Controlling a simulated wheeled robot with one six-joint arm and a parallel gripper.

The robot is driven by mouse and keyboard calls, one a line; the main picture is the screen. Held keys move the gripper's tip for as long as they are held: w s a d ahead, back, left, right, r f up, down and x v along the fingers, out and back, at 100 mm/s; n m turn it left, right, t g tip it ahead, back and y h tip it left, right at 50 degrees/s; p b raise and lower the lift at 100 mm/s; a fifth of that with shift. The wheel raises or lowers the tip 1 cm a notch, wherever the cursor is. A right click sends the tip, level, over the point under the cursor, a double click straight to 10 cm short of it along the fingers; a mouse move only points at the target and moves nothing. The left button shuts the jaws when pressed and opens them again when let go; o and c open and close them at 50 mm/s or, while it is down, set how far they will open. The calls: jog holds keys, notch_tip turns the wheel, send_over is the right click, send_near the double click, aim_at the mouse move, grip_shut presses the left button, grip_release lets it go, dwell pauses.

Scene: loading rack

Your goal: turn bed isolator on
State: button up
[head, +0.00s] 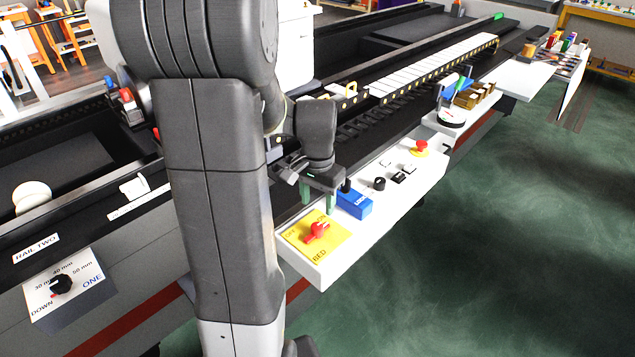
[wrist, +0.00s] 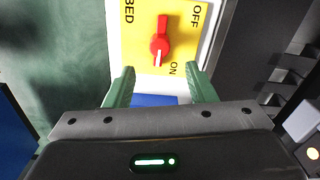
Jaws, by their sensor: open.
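The bed isolator is a red rotary knob (head: 317,231) on a yellow plate (head: 299,244) marked OFF, ON and BED, at the near end of a white panel. In the wrist view the knob (wrist: 160,42) lies lengthwise up and down the picture. A white mark is on its lower end, nearer the ON lettering than OFF. My gripper (head: 318,200) is above the panel, just behind the knob. Its green fingers are apart and empty; in the wrist view the gripper (wrist: 161,86) points at the plate, with the knob beyond the fingertips and between their lines.
A blue box (head: 355,203) stands close behind the yellow plate, near my fingers. A black knob (head: 379,183), small switches (head: 404,173) and a red mushroom button (head: 419,149) sit further along the panel. A separate rail dial (head: 62,284) is at lower left. Green floor is clear to the right.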

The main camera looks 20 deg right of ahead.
notch_tip(320, 180, up, 5)
send_over(318, 225)
jog(key=shift+r, duration=0.2)
dwell(0.4)
notch_tip(318, 225, down, 14)
dwell(0.6)
jog(key=shift+r, duration=0.1)
